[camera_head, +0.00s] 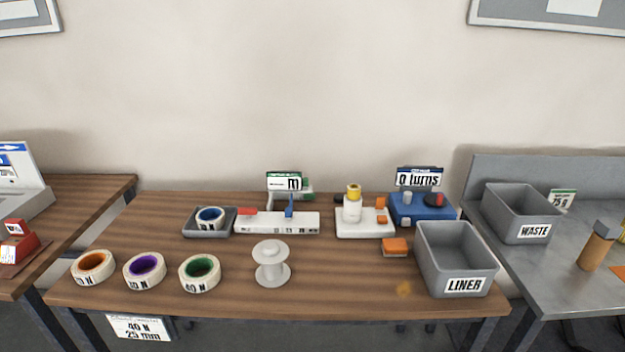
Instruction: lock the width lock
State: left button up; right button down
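A long white bar with printed marks (275,224) lies on the wooden table near its middle back. A blue upright piece (289,207) stands on the bar right of its centre. A red piece (247,211) lies flat along the bar's left end. No part is labelled as the width lock, and I cannot tell from this view whether a lock is engaged. Neither of my grippers is in view.
Tape rolls (145,271) stand along the front left, beside a white spool (271,265). A grey tray (209,233) holds another roll. A white device (365,229), an orange block (396,247), a blue device (424,212) and the LINER bin (457,258) stand right.

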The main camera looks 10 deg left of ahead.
aim_at(247, 211)
jog(key=k, duration=0.65)
jog(key=u, duration=0.6)
jog(key=i, duration=1.25)
jog(key=z, duration=0.8)
